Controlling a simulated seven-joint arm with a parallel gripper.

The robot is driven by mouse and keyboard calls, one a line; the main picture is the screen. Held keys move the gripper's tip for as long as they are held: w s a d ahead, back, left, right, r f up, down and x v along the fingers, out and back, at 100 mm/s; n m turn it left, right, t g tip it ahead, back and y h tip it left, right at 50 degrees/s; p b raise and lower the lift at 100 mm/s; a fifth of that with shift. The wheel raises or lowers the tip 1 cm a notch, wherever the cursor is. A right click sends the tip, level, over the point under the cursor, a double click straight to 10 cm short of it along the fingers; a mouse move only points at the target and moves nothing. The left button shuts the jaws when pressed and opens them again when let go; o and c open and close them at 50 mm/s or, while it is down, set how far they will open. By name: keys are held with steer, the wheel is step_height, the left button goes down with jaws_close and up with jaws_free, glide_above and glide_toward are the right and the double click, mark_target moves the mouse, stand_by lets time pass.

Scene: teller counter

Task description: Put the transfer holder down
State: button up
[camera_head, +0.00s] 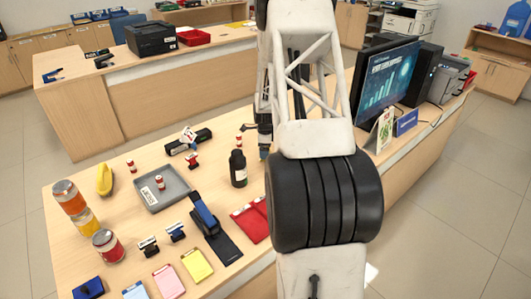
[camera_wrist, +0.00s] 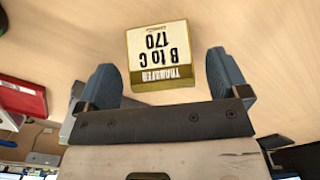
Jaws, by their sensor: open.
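My gripper (camera_wrist: 164,80) is open, with one blue finger on each side of the holder's near end and a visible gap to each. In the head view my gripper (camera_head: 264,145) is partly hidden behind my arm, low over the counter's far side. I cannot make out the transfer holder there.
A black bottle (camera_head: 238,168) stands just left of my gripper. A grey tray (camera_head: 174,196), stamps and a stapler (camera_head: 188,141) lie further left. A monitor (camera_head: 387,85) and a small sign (camera_head: 380,132) stand right. A red object (camera_wrist: 22,88) shows left in the wrist view.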

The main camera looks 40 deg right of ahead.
step_height(320, 180, up, 10)
steer(key=shift+f, duration=0.2)
stand_by(0.5)
steer(key=s+a+r+n, duration=0.45)
steer(key=a+r, duration=0.25)
steer(key=a, duration=0.2)
steer(key=s+a+r+n+t, duration=0.1)
steer(key=s+a+r+n, duration=0.35)
steer(key=a+r, duration=0.35)
steer(key=s+a+r+n, duration=0.4)
steer(key=s+a+r, duration=0.15)
steer(key=a, duration=0.55)
steer(key=s+a+r+n, duration=0.1)
steer(key=s+a+n, duration=0.6)
steer(key=s, duration=0.5)
steer(key=s+a+r+n+t, duration=0.1)
steer(key=s+a+r+n, duration=0.1)
steer(key=s+a+n, duration=0.4)
steer(key=shift+s+a+r+n+t, duration=0.3)
steer(key=shift+s+a, duration=1.35)
steer(key=shift+s, duration=1.75)
